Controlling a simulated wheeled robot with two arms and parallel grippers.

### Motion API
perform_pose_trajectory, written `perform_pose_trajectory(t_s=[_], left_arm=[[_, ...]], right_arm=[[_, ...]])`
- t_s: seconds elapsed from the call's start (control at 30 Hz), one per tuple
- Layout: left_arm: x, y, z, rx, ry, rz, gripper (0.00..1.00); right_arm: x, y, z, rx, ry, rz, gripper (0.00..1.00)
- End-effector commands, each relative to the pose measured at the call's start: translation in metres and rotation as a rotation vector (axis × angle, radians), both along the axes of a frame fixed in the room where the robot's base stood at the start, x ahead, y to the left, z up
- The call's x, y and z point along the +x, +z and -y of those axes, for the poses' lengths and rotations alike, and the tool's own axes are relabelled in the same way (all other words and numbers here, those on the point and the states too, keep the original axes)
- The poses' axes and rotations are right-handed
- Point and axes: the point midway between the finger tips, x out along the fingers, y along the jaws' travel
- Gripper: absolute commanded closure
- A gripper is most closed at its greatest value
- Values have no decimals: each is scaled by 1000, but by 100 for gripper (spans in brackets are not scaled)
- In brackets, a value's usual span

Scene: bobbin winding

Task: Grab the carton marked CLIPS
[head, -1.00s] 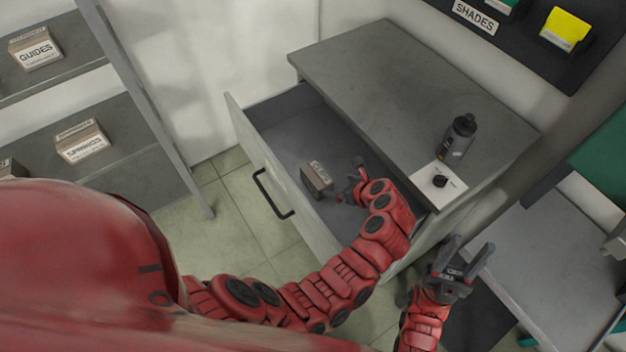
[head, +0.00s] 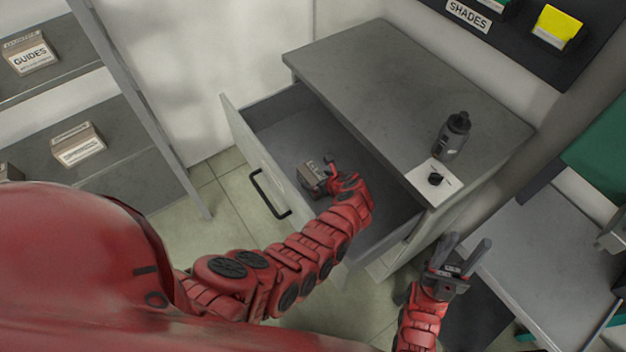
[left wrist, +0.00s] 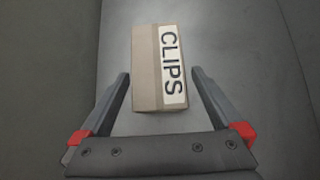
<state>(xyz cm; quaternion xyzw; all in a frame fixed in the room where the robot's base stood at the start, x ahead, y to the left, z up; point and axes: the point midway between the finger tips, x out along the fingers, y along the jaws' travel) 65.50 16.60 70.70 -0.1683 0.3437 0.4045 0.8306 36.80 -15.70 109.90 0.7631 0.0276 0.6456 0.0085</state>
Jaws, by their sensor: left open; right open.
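The carton marked CLIPS (left wrist: 150,70) is a small brown box with a white label, lying in the open drawer. In the head view the carton (head: 311,178) is partly hidden by my left gripper (head: 330,174). In the left wrist view my left gripper (left wrist: 160,95) is open, with its fingers on either side of the carton's near end. Small gaps show between fingers and carton. My right gripper (head: 464,254) is open and empty, to the right of the cabinet.
The open drawer (head: 262,172) has raised walls around the carton. The cabinet top (head: 370,75) holds a dark bottle (head: 454,136) and a white card with a black knob (head: 435,181). Shelves at left hold a GUIDES carton (head: 30,53) and another carton (head: 78,145).

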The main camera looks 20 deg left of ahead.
Motion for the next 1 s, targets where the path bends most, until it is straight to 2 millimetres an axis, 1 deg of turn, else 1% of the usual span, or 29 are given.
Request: perform_pose_trajectory(t_s=[0.03, 0.17, 0.3, 0.63, 0.77, 0.8, 0.87, 0.9, 0.97, 1.0], left_arm=[[1, -6, -5, 3, 1, -5, 0], [9, -19, -13, 3, 0, -3, 0], [13, -27, -20, 2, 2, -3, 0], [15, -28, -22, 1, 2, -2, 0], [15, -28, -22, 1, 2, -2, 23], [15, -28, -22, 1, 2, -2, 31], [15, -28, -22, 1, 2, -2, 41], [15, -28, -22, 1, 2, -2, 49], [15, -28, -22, 1, 2, -2, 59], [15, -28, -22, 1, 2, -2, 67]], right_arm=[[0, -2, 0, 0, 0, 0, 53], [0, -7, 0, 0, 0, 0, 53], [0, -12, 0, 0, 0, 0, 53], [0, -12, 0, 0, 0, 0, 53], [0, -12, 0, 0, 0, 0, 53], [0, -12, 0, 0, 0, 0, 53], [0, -12, 0, 0, 0, 0, 53], [0, -12, 0, 0, 0, 0, 53], [0, -12, 0, 0, 0, 0, 53], [0, -12, 0, 0, 0, 0, 53]])
